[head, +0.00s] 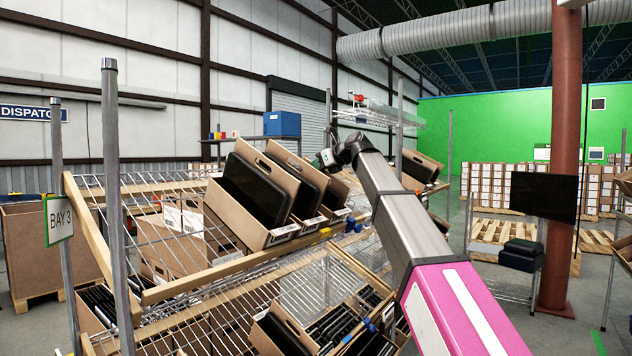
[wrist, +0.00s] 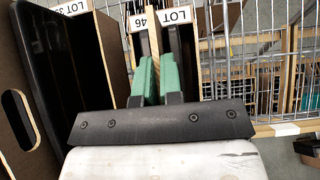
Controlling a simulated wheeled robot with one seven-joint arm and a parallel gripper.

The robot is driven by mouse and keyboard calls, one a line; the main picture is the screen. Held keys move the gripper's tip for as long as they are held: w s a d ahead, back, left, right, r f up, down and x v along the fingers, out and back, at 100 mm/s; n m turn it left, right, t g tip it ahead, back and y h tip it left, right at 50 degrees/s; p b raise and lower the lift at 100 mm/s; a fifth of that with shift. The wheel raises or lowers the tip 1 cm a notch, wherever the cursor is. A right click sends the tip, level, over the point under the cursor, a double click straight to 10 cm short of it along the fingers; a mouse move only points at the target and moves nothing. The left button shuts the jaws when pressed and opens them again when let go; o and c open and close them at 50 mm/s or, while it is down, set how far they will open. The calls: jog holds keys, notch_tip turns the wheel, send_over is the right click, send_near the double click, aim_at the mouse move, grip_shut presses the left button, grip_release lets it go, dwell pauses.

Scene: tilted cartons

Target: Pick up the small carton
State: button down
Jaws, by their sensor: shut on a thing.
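The small carton appears to be the brown one labelled LOT 46 (wrist: 154,48). In the wrist view its thin cardboard edge stands between my two green fingers. My gripper (wrist: 162,62) is shut on that cardboard, one finger on each side. In the head view my gripper (head: 327,158) is at the upper right end of the row of tilted cartons. The carton itself is partly hidden there by its neighbour and my wrist. I cannot tell whether it still rests on the rack.
A large tilted carton (head: 290,238) with a black item stands at the row's left; another (head: 312,205) leans beside it. They crowd the gripper's left. The wire rack (head: 215,275) slopes below, with more cartons on its lower level. A red-brown column (head: 566,150) stands right.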

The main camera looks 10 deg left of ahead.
notch_tip(320, 180, up, 9)
jog(key=shift+w+r, duration=0.1)
jog(key=shift+r, duration=0.4)
jog(key=shift+d, duration=0.1)
dwell(0.7)
